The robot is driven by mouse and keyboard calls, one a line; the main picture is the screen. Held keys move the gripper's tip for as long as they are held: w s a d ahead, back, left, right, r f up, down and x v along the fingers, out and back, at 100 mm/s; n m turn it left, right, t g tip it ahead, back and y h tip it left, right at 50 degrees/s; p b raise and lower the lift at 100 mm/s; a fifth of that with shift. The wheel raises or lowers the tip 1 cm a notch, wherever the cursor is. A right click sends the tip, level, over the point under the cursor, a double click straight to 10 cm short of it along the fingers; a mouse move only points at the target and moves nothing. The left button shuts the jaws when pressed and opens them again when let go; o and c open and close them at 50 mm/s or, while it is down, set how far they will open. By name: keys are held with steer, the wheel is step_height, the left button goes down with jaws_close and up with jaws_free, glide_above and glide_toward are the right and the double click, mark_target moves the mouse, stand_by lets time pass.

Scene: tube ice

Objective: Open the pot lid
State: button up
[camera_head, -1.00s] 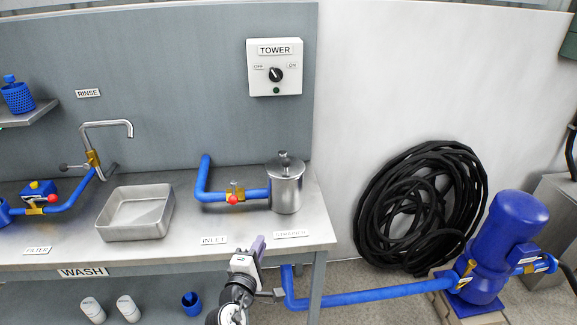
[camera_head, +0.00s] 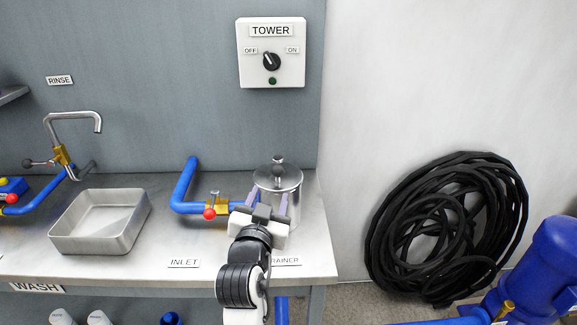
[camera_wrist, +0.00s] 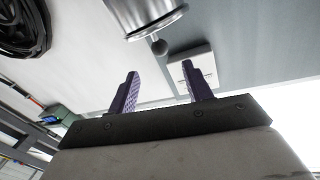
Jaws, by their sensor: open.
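The pot (camera_head: 291,208) is a steel cylinder on the bench, in the head view partly hidden behind my gripper. Its lid (camera_head: 268,180) is on top, with a dark round knob (camera_head: 278,164) standing up from the middle. My gripper (camera_head: 268,199) is in front of the pot, its two purple fingers apart and pointing towards it, below lid height in the picture. In the wrist view the gripper (camera_wrist: 160,88) is open with nothing between the fingers. The pot (camera_wrist: 140,10) shows beyond the fingertips at the top, with the knob (camera_wrist: 159,46) towards the fingers.
A blue inlet pipe with a red-knobbed valve (camera_head: 214,208) joins the pot's left side. A steel basin (camera_head: 100,222) stands further left on the bench. The tower switch box (camera_head: 271,52) is on the wall above. A coiled black hose (camera_head: 445,228) leans at the right.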

mark_target(279, 166)
steer(key=w+p, duration=0.1)
steer(key=w, duration=0.3)
steer(key=w+d+p, duration=0.1)
steer(key=w, duration=0.3)
steer(key=w+d+p, duration=0.1)
steer(key=w, duration=0.3)
steer(key=shift+w+d, duration=0.25)
steer(key=shift+w, duration=0.1)
jaws_close()
